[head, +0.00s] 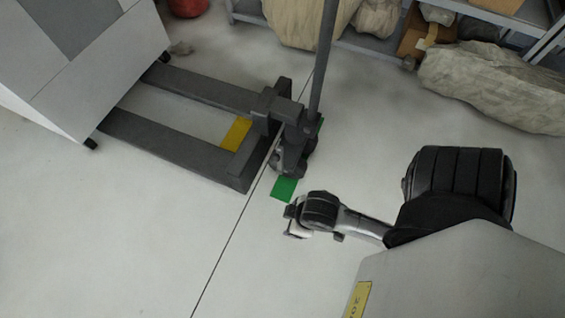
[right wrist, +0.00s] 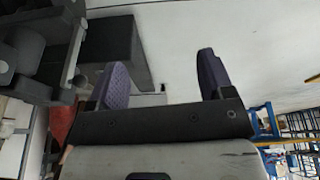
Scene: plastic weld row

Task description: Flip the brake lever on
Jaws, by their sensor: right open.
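A dark grey pallet jack (head: 185,145) stands on the floor with its forks pointing to the upper left. Its upright handle (head: 322,60) rises from the wheeled base (head: 290,155). I cannot make out a brake lever for certain. My right gripper (head: 293,225) is just below and right of the base, apart from it. In the right wrist view its two fingers (right wrist: 163,80) are spread with nothing between them. Dark parts, apparently of the jack (right wrist: 95,50), fill the upper left of that view. My left gripper is in neither view.
A green floor patch (head: 284,189) lies beside the base, and a yellow patch (head: 236,133) shows between the forks. A large grey-white cabinet (head: 75,60) stands over the fork tips. Shelves (head: 385,45) with sacks line the back. The floor at lower left is clear.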

